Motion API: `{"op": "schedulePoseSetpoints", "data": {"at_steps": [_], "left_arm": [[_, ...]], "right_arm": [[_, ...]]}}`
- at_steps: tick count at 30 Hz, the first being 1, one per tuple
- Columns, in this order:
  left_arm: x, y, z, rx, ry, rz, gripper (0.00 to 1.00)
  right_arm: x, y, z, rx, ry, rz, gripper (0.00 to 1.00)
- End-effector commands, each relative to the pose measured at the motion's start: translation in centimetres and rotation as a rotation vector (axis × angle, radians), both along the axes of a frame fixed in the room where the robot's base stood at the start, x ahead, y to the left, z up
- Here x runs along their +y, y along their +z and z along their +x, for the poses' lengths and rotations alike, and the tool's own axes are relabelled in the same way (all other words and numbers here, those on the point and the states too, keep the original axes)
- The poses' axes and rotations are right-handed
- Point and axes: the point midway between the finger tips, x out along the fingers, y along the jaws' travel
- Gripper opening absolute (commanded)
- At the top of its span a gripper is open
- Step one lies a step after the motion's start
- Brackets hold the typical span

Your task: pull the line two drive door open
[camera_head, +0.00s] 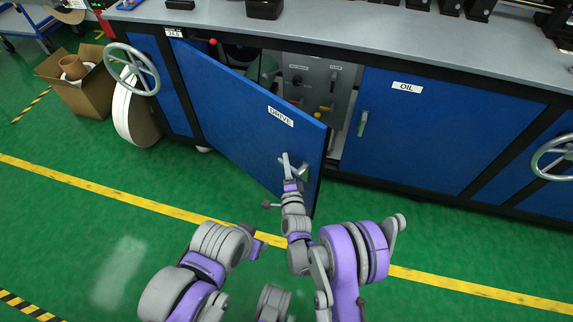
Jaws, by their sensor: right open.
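The blue drive door (235,110), labelled DRIVE, stands partly open. Its hinge side is at the left and its free edge swings out toward me.
Behind the door is a grey control panel (318,83) with switches. The closed OIL door (430,125) is to the right. Handwheels stand at the far left (131,69) and right (556,158). A cardboard box (88,92) is at left. Green floor (110,220) in front is clear.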

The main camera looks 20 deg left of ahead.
Motion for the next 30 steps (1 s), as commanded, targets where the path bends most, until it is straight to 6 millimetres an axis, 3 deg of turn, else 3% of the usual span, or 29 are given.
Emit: {"op": "schedulePoseSetpoints", "data": {"at_steps": [5,15,26,30], "left_arm": [[0.0,0.2,0.0,-0.001,0.000,0.000,0.50],[0.0,0.6,-0.1,-0.002,0.000,0.000,0.50],[0.0,0.6,-0.1,-0.002,0.000,0.000,0.50],[0.0,0.6,-0.1,-0.002,0.000,0.000,0.50]], "right_arm": [[-0.7,0.1,-1.3,0.000,0.000,0.000,0.50],[-3.2,0.2,-5.9,0.000,0.000,0.000,0.50],[-3.6,0.2,-6.6,0.000,0.000,0.000,0.50],[-3.4,0.3,-6.6,-0.009,0.006,-0.018,0.27]]}}
